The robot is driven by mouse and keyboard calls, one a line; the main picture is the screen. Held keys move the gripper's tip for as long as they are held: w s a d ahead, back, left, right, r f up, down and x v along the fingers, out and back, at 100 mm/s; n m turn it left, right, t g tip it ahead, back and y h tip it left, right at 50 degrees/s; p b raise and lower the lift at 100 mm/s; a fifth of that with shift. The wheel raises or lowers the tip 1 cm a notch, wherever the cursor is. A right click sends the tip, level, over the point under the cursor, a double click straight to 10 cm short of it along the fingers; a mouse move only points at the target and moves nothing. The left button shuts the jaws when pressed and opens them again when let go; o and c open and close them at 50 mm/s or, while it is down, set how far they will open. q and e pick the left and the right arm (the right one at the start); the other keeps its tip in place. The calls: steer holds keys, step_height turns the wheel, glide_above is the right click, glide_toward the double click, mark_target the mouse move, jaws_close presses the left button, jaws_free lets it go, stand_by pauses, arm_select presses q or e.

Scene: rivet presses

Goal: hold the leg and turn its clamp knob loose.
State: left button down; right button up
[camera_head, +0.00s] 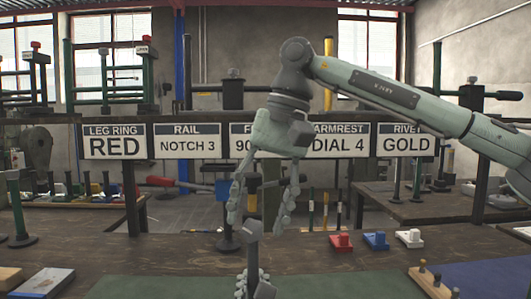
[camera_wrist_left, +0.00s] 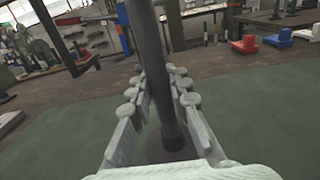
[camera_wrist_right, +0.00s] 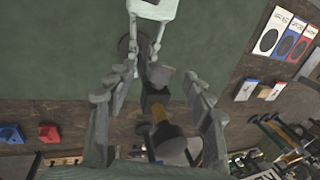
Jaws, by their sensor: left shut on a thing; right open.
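The leg is a dark upright post (camera_wrist_left: 158,75) on a round foot (camera_wrist_left: 172,150) on the green mat. My left gripper (camera_wrist_left: 160,92) is shut around the post; in the head view it (camera_head: 254,284) shows only at the bottom edge. The leg's grey upper part (camera_head: 251,232) stands above it. My right gripper (camera_head: 258,222) points down over the leg, open. In the right wrist view its fingers (camera_wrist_right: 152,95) lie either side of the leg's top, with a grey block (camera_wrist_right: 160,75), a yellow band (camera_wrist_right: 159,114) and a rounded dark end (camera_wrist_right: 171,140). I cannot tell whether they touch it.
Red (camera_head: 341,242), blue (camera_head: 376,240) and white (camera_head: 410,238) blocks sit at the bench's back right. A wooden block with pegs (camera_head: 432,282) is at front right. Signs (camera_head: 190,141) hang behind. The green mat (camera_head: 340,284) around the leg is mostly clear.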

steer(key=s+r+m+g+y, duration=0.1)
steer(key=r+y, duration=0.5)
steer(key=r, duration=1)
steer(key=s+r+m+g+y, duration=0.1)
steer(key=r+m+y, duration=0.5)
steer(key=r, duration=1.1)
steer(key=shift+s+d+m, duration=0.3)
steer(key=shift+s+d, duration=0.1)
steer(key=shift+s, duration=0.5)
